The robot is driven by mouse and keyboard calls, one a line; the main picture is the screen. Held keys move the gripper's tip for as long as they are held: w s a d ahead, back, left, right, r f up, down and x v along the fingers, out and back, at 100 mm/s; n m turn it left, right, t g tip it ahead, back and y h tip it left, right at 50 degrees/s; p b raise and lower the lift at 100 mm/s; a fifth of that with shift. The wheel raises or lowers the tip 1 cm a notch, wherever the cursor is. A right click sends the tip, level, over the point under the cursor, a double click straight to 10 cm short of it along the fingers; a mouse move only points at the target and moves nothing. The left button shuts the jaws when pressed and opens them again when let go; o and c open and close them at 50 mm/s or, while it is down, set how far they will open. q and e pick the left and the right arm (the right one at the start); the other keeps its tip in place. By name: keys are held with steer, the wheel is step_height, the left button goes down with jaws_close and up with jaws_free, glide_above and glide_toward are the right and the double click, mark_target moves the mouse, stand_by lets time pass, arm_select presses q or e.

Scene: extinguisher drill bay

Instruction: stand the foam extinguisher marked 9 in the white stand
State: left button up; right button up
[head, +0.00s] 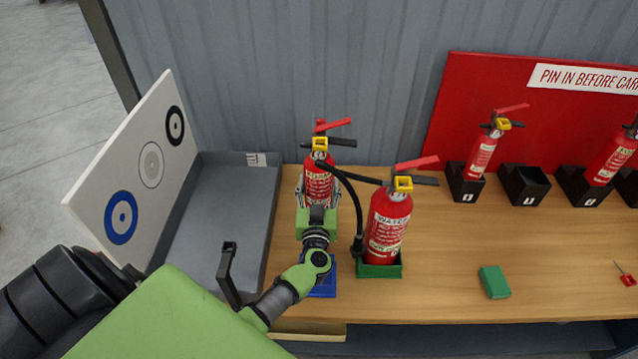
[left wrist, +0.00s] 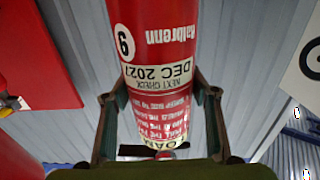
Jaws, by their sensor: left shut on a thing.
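The foam extinguisher marked 9 (head: 318,168) is red with a yellow collar and black lever, and looks upright. In the left wrist view its body (left wrist: 155,45) shows upside down, with the 9 and part of a foam label. My left gripper (head: 318,190) is shut around its body, one finger on each side; the fingers also show in the left wrist view (left wrist: 160,98). The gripper hides the extinguisher's base, so I cannot tell whether it touches anything. I see no white stand. My right gripper is not in view.
A water extinguisher (head: 388,226) stands in a green stand (head: 379,271) just right. A blue stand (head: 325,284) sits partly under my arm. A grey tray (head: 225,200) and target board (head: 110,180) are left. Black holders (head: 525,185), a green block (head: 494,282) and a red pin (head: 627,280) are right.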

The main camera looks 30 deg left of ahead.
arm_select(q)
steer(key=shift+w+f+b, duration=0.15)
steer(key=shift+f+b, duration=0.9)
steer(key=shift+f, duration=0.3)
stand_by(0.9)
steer(key=shift+f, duration=0.3)
stand_by(0.5)
